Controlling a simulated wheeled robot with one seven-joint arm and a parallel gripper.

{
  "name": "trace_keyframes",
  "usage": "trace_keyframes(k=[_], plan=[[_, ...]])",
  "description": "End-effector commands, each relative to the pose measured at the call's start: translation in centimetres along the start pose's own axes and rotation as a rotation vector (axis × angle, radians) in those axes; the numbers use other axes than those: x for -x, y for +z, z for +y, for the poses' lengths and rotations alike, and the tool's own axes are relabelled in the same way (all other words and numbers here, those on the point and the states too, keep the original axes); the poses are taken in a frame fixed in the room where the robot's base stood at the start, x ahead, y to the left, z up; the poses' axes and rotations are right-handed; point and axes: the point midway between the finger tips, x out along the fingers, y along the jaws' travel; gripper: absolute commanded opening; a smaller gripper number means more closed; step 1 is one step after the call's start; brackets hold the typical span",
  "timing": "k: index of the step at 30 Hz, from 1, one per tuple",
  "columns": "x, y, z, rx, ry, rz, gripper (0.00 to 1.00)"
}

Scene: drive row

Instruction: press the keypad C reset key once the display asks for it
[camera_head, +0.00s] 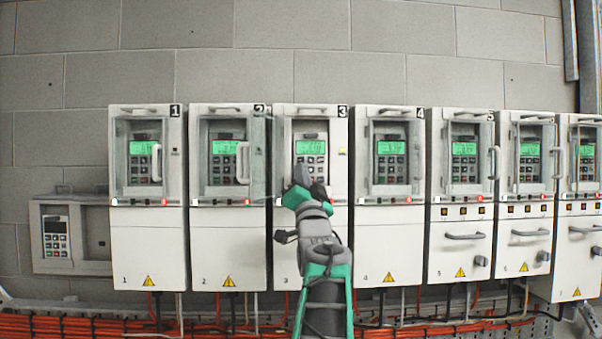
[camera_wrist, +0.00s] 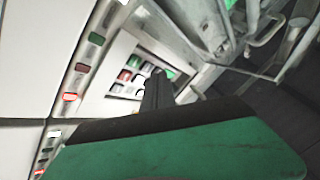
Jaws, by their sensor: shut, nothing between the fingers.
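Drive cabinet 3 (camera_head: 283,120) stands in the row with its keypad panel bare in the front. Its green display (camera_head: 310,147) is lit, but the text is too small to read. Keypad keys (camera_head: 310,160) show below the display; the lower ones are partly hidden by my gripper. My gripper (camera_head: 303,178) is shut and empty, in front of the lower keypad. In the wrist view its dark fingers (camera_wrist: 156,92) overlap the keypad's red, green and grey keys (camera_wrist: 128,75). I cannot tell whether they touch a key, or which key is C.
A clear door (camera_head: 262,160) stands swung out between cabinets 2 and 3. Other numbered cabinets with handled clear doors flank it, such as cabinet 4 (camera_head: 390,225). A separate keypad box (camera_head: 90,268) hangs at the far left. Orange cables (camera_head: 80,328) run below.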

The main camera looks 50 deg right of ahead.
Motion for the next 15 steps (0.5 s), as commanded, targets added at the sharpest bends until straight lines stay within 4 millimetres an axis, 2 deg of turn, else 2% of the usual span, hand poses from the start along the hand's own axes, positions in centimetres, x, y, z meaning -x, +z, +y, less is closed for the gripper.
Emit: trace_keyframes(k=[15], plan=[[3.9,-1.7,-1.8,0.000,-0.001,0.001,0.00]])
